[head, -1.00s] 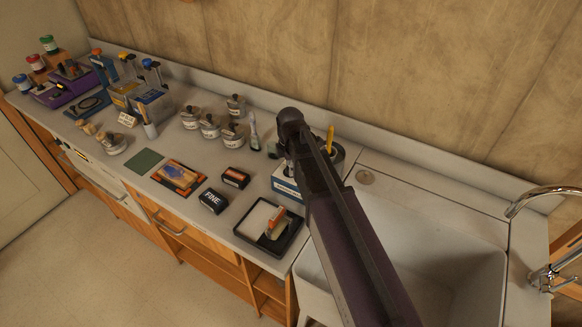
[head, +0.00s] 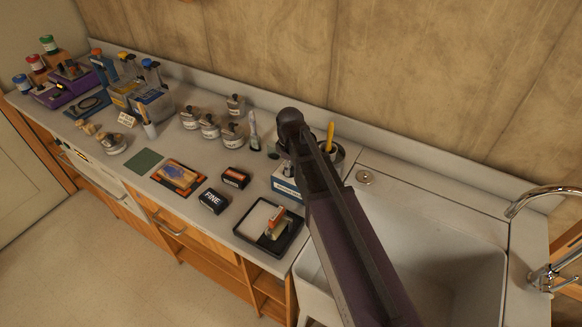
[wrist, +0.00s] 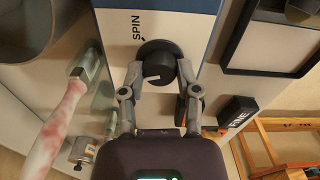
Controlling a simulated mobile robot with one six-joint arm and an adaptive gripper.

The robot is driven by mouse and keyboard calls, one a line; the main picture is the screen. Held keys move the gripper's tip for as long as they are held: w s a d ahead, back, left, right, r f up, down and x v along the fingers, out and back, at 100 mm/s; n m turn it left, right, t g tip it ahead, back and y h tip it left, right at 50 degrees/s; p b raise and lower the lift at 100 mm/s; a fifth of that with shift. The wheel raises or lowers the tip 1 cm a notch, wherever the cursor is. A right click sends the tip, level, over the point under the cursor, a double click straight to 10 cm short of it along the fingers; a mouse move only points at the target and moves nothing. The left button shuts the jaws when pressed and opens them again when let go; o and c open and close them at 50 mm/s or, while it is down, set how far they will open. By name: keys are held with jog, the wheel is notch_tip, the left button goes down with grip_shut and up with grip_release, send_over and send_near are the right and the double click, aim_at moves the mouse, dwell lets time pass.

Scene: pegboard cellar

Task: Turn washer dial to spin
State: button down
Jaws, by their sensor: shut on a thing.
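The washer (wrist: 170,22) is a white box with a blue band, and its top face fills the middle of the wrist view. In the head view the washer (head: 284,186) stands on the counter beside the sink, partly hidden by my arm. Its dark round dial (wrist: 157,57) has a short pale mark on the near side. The word SPIN (wrist: 137,28) is printed left of and beyond the dial, with a small tick. My gripper (wrist: 158,75) is shut on the dial, one finger on each side. In the head view my arm hides the dial and gripper.
A black tray (head: 294,240) with a block stands near the washer. A black FINE box (head: 213,201) lies left of it. The sink (head: 440,245) is to the right. Lidded jars (head: 209,127) and a pot with a yellow-handled tool (head: 331,135) stand behind.

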jog(key=m, duration=0.7)
jog(key=shift+s, duration=0.25)
jog(key=m, duration=0.7)
jog(key=shift+c, duration=2.2)
grip_release()
jog(key=shift+o, duration=0.7)
jog(key=shift+w, duration=0.15)
